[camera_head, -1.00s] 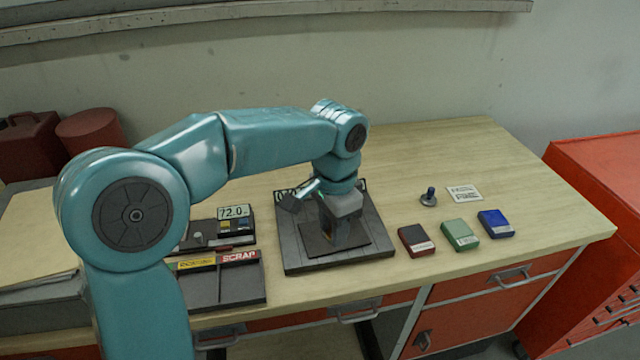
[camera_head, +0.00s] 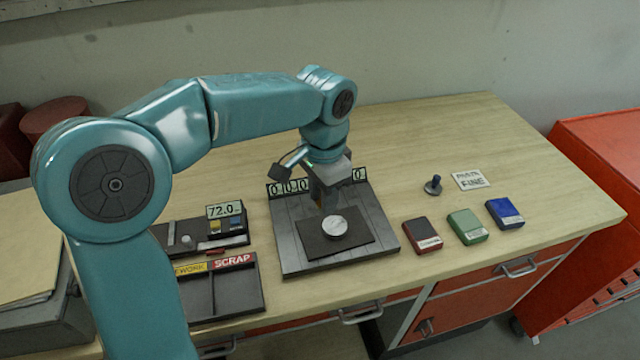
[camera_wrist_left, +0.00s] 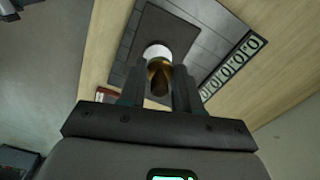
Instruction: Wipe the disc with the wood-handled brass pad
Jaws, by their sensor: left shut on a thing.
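The pale round disc (camera_head: 336,227) lies on a dark square mat on the grey fixture plate (camera_head: 292,238). It also shows in the left wrist view (camera_wrist_left: 157,51), partly covered by the held piece. My left gripper (camera_head: 324,198) points down just behind the disc. In the left wrist view its fingers (camera_wrist_left: 158,90) are shut on a brown and brass-coloured piece, the wood-handled brass pad (camera_wrist_left: 159,76). Whether the pad touches the disc or mat cannot be told. My right gripper is in neither view.
A digit counter (camera_head: 287,188) runs along the plate's back edge, partly behind my gripper. A rework and scrap tray (camera_head: 232,292) and a 72.0 display (camera_head: 224,210) stand left. Red (camera_head: 421,236), green (camera_head: 467,226) and blue (camera_head: 504,214) blocks and a knob (camera_head: 433,186) stand right.

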